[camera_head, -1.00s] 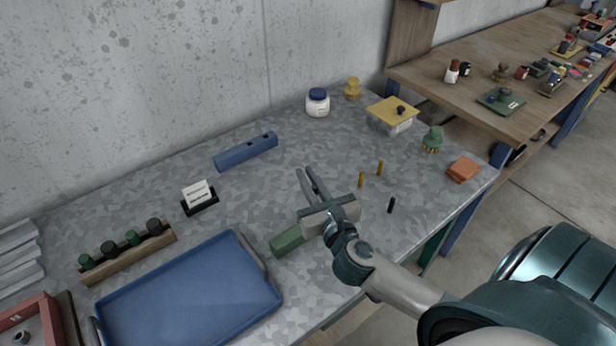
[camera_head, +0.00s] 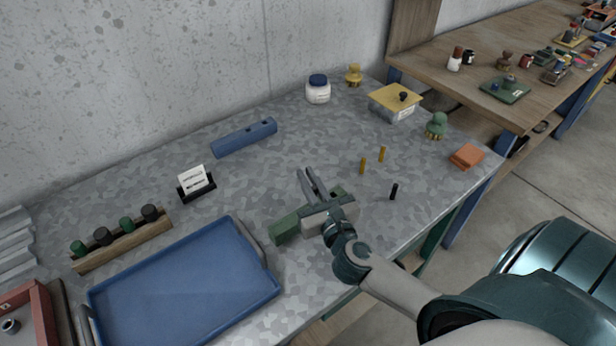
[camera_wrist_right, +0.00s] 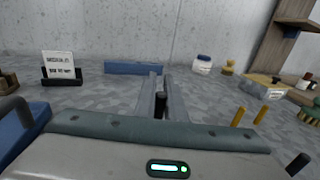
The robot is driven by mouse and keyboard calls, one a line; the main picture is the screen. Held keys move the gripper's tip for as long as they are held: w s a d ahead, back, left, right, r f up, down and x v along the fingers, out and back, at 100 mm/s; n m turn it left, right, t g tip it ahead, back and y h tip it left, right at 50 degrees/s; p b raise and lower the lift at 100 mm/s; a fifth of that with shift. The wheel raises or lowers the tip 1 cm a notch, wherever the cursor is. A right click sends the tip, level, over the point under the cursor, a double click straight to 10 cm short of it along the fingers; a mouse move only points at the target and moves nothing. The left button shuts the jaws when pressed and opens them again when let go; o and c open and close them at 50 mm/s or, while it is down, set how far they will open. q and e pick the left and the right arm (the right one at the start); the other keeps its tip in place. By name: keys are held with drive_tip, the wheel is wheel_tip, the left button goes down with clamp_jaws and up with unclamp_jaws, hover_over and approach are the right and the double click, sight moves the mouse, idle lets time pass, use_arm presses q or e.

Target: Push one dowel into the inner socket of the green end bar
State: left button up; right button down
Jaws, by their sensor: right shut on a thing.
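The green end bar (camera_head: 286,230) lies on the grey table, partly hidden under my right gripper in the head view. My right gripper (camera_head: 306,174) reaches over the bar. In the right wrist view its two fingers are shut on a black dowel (camera_wrist_right: 160,104), which looks upright. Whether that dowel touches the bar is hidden, and the sockets cannot be made out. Another black dowel (camera_head: 393,191) and two yellow dowels (camera_head: 363,166) (camera_head: 382,154) stand to the right. My left gripper is not in view.
A blue bar (camera_head: 245,138) with holes lies behind. A blue tray (camera_head: 262,262), a card holder (camera_head: 196,185) and a wooden rack (camera_head: 122,240) are at left. A white jar (camera_head: 318,92), a yellow-lidded box (camera_head: 395,98) and an orange block (camera_head: 467,156) stand farther right.

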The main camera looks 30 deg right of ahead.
use_arm(q)
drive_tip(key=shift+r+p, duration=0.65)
drive_tip(key=shift+p, duration=0.05)
idle(2.0)
